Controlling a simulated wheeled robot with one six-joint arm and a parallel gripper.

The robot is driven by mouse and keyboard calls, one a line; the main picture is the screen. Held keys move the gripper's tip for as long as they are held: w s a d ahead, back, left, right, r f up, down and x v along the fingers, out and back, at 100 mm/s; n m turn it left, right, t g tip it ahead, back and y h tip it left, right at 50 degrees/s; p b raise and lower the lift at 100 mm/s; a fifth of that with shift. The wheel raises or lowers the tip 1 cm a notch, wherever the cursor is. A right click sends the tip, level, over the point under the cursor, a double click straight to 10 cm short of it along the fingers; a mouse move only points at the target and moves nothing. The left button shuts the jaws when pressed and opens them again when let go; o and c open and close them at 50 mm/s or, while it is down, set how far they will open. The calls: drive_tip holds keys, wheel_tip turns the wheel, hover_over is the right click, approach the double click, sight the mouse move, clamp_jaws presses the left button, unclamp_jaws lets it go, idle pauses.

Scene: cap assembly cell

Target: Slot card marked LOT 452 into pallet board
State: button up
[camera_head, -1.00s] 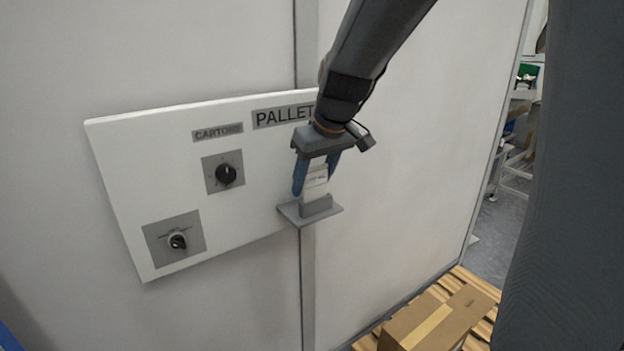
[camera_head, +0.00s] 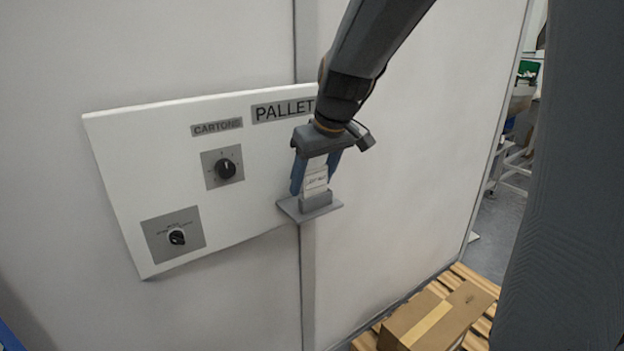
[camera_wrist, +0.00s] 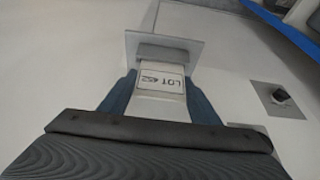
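The white card marked LOT 452 (camera_head: 316,181) stands roughly upright at the grey slotted holder (camera_head: 316,202) under the PALLET sign. Its lower end meets the holder block; how deep it sits in the slot cannot be seen. My gripper (camera_head: 314,178) points down, with its blue fingers against the card's two side edges. The wrist view shows the card (camera_wrist: 162,82) between the fingers (camera_wrist: 160,95), its label upside down, and the holder (camera_wrist: 163,51) just beyond it. The PALLET sign (camera_head: 283,110) is partly hidden by my gripper.
The white board (camera_head: 120,180) carries a CARTONS sign (camera_head: 217,127) and two black rotary knobs, an upper one (camera_head: 225,168) and a lower one (camera_head: 177,237). A cardboard box (camera_head: 425,320) lies on a wooden pallet at the lower right. The wall right of the holder is clear.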

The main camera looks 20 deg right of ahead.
drive_tip(key=shift+o, duration=1.3)
drive_tip(key=a+b+v, duration=0.1)
drive_tip(key=v, duration=0.7)
drive_tip(key=s+f+m+g, duration=0.1)
drive_tip(key=s+f, duration=0.7)
drive_tip(key=f, duration=0.3)
drive_tip(key=s+f+m+g+h, duration=0.1)
drive_tip(key=s+f+m+g, duration=0.1)
drive_tip(key=s+f, duration=0.5)
wheel_tip(320, 180, down, 4)
drive_tip(key=shift+s+d+f+m+g, duration=0.2)
drive_tip(key=shift+s+m+g, duration=0.1)
drive_tip(key=shift+s, duration=0.05)
